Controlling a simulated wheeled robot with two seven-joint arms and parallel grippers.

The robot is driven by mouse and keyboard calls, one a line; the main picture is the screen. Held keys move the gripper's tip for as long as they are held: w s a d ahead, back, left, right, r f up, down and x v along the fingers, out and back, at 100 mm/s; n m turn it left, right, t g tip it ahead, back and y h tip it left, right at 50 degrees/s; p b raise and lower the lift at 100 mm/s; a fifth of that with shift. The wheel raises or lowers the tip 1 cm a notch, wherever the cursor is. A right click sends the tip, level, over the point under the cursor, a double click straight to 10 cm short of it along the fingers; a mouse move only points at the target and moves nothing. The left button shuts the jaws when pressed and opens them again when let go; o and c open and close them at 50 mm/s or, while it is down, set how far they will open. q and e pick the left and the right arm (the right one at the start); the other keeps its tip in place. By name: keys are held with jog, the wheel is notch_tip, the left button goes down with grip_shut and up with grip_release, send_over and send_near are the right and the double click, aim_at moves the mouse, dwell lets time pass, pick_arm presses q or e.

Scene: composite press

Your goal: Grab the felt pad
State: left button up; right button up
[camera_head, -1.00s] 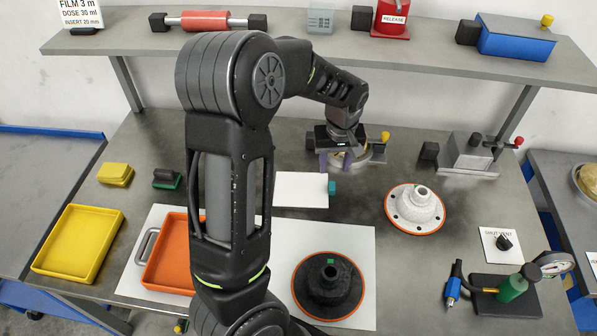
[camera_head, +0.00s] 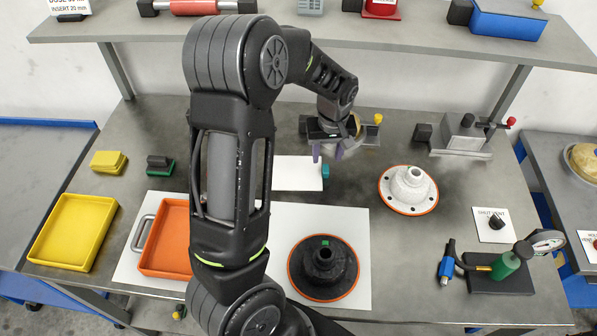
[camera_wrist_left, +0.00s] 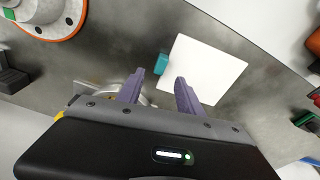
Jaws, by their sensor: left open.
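A flat white rectangular pad (camera_head: 296,173) with a teal tab (camera_head: 326,171) on its right edge lies on the grey bench; it looks like the felt pad, though I cannot be sure. My left gripper (camera_head: 327,153) is open and empty, its two purple fingers pointing down just behind the teal tab. In the left wrist view the white pad (camera_wrist_left: 206,70) lies beyond the gripper (camera_wrist_left: 160,76), and the teal tab (camera_wrist_left: 161,62) shows between the fingertips, apart from them. My left forearm hides the pad's left end in the head view. My right gripper is out of sight.
A white flanged part (camera_head: 408,188) stands right of the pad. A black flanged part (camera_head: 324,268) and an orange tray (camera_head: 165,240) are in front, on a white mat. A metal fixture with a yellow knob (camera_head: 377,119) is behind the gripper. A shelf (camera_head: 400,52) crosses the back.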

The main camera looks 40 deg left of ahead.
aim_at(326, 165)
pick_arm(q)
jog(key=f, duration=0.1)
jog(key=f+b, duration=0.1)
jog(key=f, duration=0.1)
jog(key=f+b, duration=0.1)
jog(key=shift+w+a+f, duration=0.2)
jog(key=shift+w+f, duration=0.1)
jog(key=shift+f, duration=0.05)
jog(key=shift+r, duration=0.1)
jog(key=shift+c, duration=0.4)
grip_shut()
